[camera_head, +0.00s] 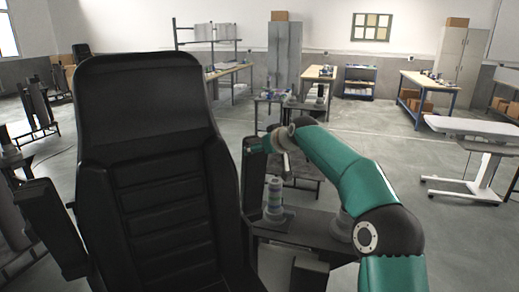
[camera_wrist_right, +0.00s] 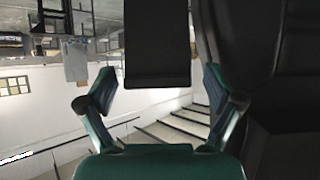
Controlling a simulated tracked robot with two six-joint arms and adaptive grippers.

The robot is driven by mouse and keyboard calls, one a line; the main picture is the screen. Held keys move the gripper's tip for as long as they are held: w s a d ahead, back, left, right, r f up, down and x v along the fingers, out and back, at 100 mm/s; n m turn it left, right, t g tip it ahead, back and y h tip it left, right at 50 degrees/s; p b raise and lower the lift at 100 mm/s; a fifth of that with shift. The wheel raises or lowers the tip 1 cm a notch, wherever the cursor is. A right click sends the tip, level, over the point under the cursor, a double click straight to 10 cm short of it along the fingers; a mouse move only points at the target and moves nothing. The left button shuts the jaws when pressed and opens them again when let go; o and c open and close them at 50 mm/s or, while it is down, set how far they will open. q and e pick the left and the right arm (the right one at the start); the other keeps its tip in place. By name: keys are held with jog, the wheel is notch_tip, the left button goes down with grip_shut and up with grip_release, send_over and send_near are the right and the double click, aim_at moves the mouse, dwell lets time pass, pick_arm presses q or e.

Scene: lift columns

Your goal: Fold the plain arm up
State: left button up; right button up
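A black chair with a tall ribbed back (camera_head: 150,140) fills the left of the head view. One dark chair arm (camera_head: 52,225) stands at its left side, tilted. A second dark chair arm (camera_head: 253,185) stands nearly upright along its right side. My right gripper (camera_head: 262,143) is at the top of this second arm. In the wrist view, a dark block (camera_wrist_right: 157,45), apparently this chair arm, lies between the lines of my right gripper's fingers (camera_wrist_right: 160,85). The fingers are open, with a gap on each side. I cannot tell which arm is the plain one. My left gripper is out of view.
The black chair back also shows close beside the right finger in the wrist view (camera_wrist_right: 285,70). A low dark table (camera_head: 300,228) with a banded cylinder (camera_head: 274,200) stands just right of the chair. A white-topped table (camera_head: 475,128) stands farther right. Floor between them is open.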

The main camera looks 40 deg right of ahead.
jog(key=shift+d+f, duration=0.1)
jog(key=shift+d, duration=0.05)
jog(key=v, duration=1.2)
jog(key=shift+w, duration=0.1)
